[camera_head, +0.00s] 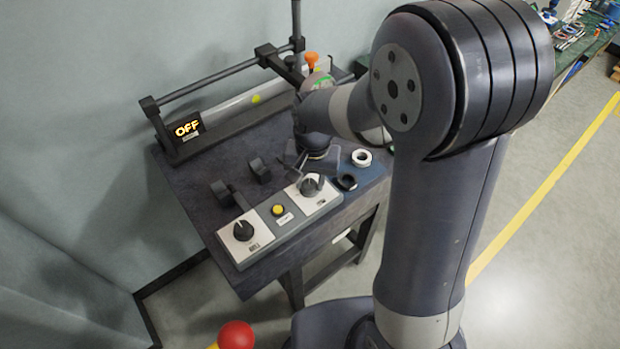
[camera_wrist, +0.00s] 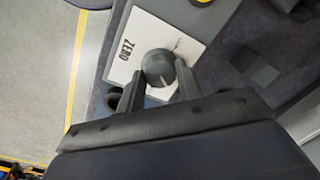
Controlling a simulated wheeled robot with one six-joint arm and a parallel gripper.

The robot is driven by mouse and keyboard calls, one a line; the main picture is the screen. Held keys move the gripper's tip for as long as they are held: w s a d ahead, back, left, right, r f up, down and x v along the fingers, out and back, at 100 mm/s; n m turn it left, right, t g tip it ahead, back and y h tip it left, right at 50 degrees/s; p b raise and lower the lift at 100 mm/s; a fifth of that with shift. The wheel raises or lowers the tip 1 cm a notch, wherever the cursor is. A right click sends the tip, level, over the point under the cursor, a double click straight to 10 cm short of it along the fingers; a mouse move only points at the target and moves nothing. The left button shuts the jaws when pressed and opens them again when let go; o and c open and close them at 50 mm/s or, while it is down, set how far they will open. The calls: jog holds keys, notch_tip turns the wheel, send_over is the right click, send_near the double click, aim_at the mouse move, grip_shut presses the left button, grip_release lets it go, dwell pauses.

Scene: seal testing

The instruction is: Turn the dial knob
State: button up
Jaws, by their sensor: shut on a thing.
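The control panel (camera_head: 262,226) lies along the near edge of the dark table. It has two dark dial knobs on white plates, one at the left (camera_head: 243,230) and one at the right (camera_head: 312,186). My gripper (camera_head: 306,172) reaches down at the right knob. In the wrist view, my gripper (camera_wrist: 158,77) has one finger on each side of a round grey knob (camera_wrist: 157,64) with a pale pointer line. It is shut on this knob. The plate beside it reads ZERO (camera_wrist: 128,50). The exact finger contact is partly hidden.
A yellow button (camera_head: 278,210) sits between the dials. A white ring (camera_head: 362,157) and a black ring (camera_head: 345,183) lie right of the panel. Dark brackets (camera_head: 222,193) stand behind it. A display (camera_head: 187,129) reads OFF. A rail fixture (camera_head: 220,78) spans the back.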

aim_at(312, 184)
jog(key=shift+m, duration=0.6)
jog(key=o, duration=1)
jog(key=shift+c, duration=0.2)
notch_tip(312, 184, up, 11)
jog(key=shift+d, duration=0.25)
jog(key=shift+f, duration=0.2)
jog(key=f, duration=1)
jog(key=shift+a+f, duration=0.25)
jog(key=shift+f, duration=0.1)
jog(key=shift+r, duration=0.15)
